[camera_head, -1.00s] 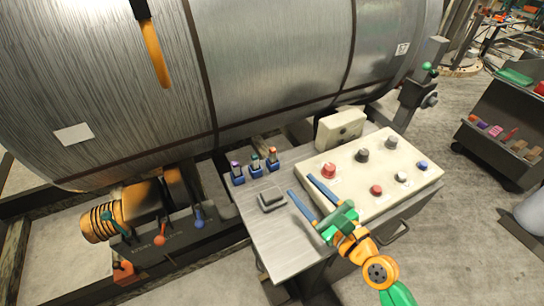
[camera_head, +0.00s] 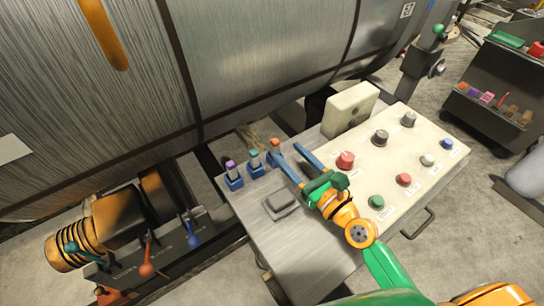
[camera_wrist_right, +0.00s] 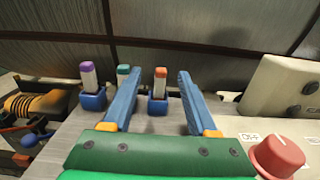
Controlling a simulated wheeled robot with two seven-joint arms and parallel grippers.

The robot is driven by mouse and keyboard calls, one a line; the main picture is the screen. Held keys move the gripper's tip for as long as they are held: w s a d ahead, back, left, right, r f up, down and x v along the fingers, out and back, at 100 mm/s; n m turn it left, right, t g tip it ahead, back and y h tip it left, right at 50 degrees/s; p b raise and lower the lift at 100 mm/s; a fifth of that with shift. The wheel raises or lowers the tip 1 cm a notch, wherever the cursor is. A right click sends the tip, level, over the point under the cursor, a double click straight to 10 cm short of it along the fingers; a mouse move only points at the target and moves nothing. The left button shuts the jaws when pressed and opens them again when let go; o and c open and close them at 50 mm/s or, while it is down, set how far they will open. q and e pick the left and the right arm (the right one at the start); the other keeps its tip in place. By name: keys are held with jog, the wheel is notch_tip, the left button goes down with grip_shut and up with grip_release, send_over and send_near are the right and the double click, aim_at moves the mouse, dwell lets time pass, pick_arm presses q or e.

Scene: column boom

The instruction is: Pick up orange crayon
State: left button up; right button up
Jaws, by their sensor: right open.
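The orange crayon (camera_wrist_right: 160,82) is a pale stick with an orange top, standing upright in a small blue holder (camera_wrist_right: 158,106) on the metal table. In the head view its orange top (camera_head: 275,143) shows near the fingertips; its lower part is hidden by a blue finger. My right gripper (camera_head: 286,148) is open, its two long blue fingers pointing at the crayon. In the wrist view the right gripper (camera_wrist_right: 159,75) has one finger to each side of the crayon's line, with nothing held. My left gripper is not in view.
A purple-topped crayon (camera_wrist_right: 88,74) and a teal-topped crayon (camera_wrist_right: 123,72) stand in blue holders to the left. A cream button panel (camera_head: 415,150) and a cream box (camera_head: 350,107) are to the right. A large metal drum (camera_head: 265,60) stands behind the table.

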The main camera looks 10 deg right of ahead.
aim_at(277, 145)
notch_tip(277, 145, down, 2)
jog(key=shift+f+b, duration=0.15)
jog(key=shift+b, duration=0.4)
jog(key=x, duration=0.7)
jog(key=shift+w+p, duration=0.2)
jog(key=shift+p, duration=0.2)
jog(key=shift+s+d, duration=0.1)
grip_shut()
